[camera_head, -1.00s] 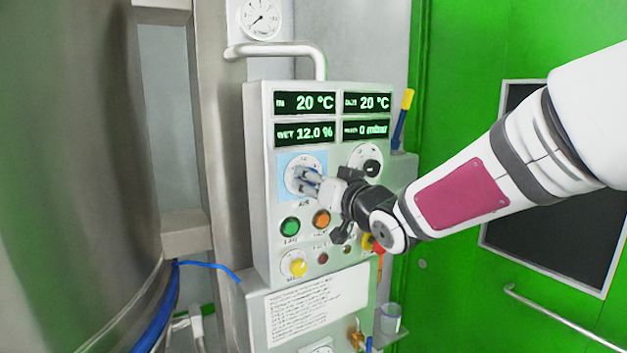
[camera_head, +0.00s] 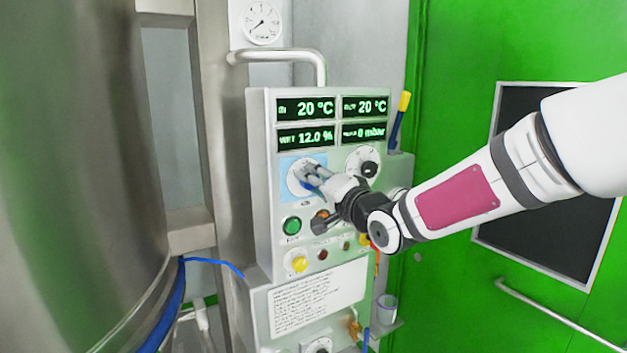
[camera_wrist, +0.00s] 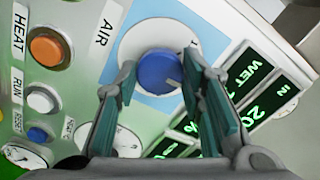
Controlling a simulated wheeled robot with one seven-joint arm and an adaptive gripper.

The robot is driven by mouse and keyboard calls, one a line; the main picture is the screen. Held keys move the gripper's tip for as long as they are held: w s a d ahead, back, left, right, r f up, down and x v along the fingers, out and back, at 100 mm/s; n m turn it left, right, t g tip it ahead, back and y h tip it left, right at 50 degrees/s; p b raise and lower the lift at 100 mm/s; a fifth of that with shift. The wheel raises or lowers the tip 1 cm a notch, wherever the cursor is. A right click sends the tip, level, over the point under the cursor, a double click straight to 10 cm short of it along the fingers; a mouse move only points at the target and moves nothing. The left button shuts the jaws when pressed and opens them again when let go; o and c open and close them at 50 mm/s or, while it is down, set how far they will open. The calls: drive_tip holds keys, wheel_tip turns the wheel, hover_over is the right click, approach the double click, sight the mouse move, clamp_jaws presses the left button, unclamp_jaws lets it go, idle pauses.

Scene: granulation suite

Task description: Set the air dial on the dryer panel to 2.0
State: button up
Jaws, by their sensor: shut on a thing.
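The air dial (camera_wrist: 158,70) is a blue round knob on a white disc with a light-blue backing, labelled AIR in the wrist view. In the head view its white disc (camera_head: 296,184) shows on the upper left of the dryer panel (camera_head: 262,150), and the knob is mostly hidden by my gripper. My gripper (camera_head: 312,177) reaches in from the right, with its two fingers on either side of the knob. In the wrist view my gripper (camera_wrist: 160,85) is shut on the knob.
A second dial with a black knob (camera_head: 368,169) sits right of the air dial. Below are a green button (camera_head: 292,226), an orange button (camera_wrist: 46,48) and a yellow button (camera_head: 299,264). Displays (camera_head: 306,107) are above. A pipe handle (camera_head: 290,56) runs over the panel's top.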

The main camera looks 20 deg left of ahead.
drive_tip(key=shift+m, duration=0.4)
drive_tip(key=o, duration=1.1)
drive_tip(key=shift+o, duration=0.2)
drive_tip(key=v, duration=1.2)
drive_tip(key=shift+d, duration=0.1)
